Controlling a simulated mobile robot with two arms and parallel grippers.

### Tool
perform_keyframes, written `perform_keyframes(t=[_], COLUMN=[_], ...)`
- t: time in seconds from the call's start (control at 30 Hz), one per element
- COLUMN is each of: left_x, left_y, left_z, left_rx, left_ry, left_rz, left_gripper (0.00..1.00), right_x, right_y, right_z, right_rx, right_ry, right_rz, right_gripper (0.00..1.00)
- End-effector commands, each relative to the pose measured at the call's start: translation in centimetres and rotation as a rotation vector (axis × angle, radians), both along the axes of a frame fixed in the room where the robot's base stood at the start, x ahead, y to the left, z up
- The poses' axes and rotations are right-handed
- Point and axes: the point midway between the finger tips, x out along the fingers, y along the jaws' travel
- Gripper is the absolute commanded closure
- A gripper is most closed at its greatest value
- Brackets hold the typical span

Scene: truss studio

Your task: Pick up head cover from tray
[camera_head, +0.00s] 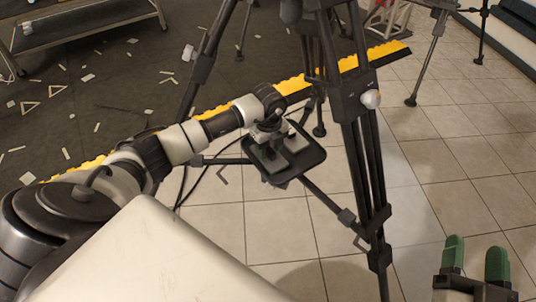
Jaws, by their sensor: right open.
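A small dark tray (314,158) is mounted among the tripod legs near the middle of the head view. Pale grey pieces (297,143) show on it; I cannot tell for sure which is the head cover. My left arm reaches in from the left, and my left gripper (268,150) points down over the tray's left part. It hides part of the tray, and its jaws are too small and dark to read. My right gripper (476,250) is at the bottom right, with green fingers spread apart and nothing between them, well away from the tray.
A black tripod (362,130) stands close at the tray's right, its legs spread over the tiles. A yellow edge strip (350,62) borders a dark floor (120,60) littered with small scraps. A metal cart (80,25) stands top left. Tiled floor (440,170) at right is mostly clear.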

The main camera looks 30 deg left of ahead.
Motion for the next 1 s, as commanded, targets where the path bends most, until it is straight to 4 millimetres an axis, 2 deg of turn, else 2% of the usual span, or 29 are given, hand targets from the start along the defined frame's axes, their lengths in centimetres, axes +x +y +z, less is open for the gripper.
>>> perform_keyframes(t=[0.03, 0.2, 0.3, 0.7, 0.87, 1.0], left_x=[0.0, 0.0, 0.0, 0.0, 0.0, 0.1], left_y=[0.0, 0.0, 0.0, 0.1, 0.1, 0.1], left_z=[0.0, 0.0, 0.0, 0.4, 1.6, 3.2], left_rx=[0.0, 0.0, 0.0, 0.001, 0.001, 0.0], left_ry=[0.0, 0.0, 0.0, -0.001, -0.002, -0.002], left_rz=[0.0, 0.0, 0.0, 0.0, 0.0, 0.0], left_gripper=[0.62, 0.88, 1.0, 1.0, 1.0, 1.0], right_x=[0.0, 0.0, 0.0, 0.1, 0.1, 0.0], right_y=[0.0, 0.0, 0.0, 0.0, -0.2, -0.6], right_z=[0.0, 0.0, 0.0, -0.1, -1.4, -3.0], right_rx=[0.0, 0.0, 0.0, -0.004, -0.032, -0.067], right_ry=[0.0, 0.001, 0.001, 0.017, 0.121, 0.254], right_rz=[0.0, 0.0, 0.0, -0.001, -0.006, -0.015], right_gripper=[0.43, 0.43, 0.43, 0.43, 0.43, 0.43])
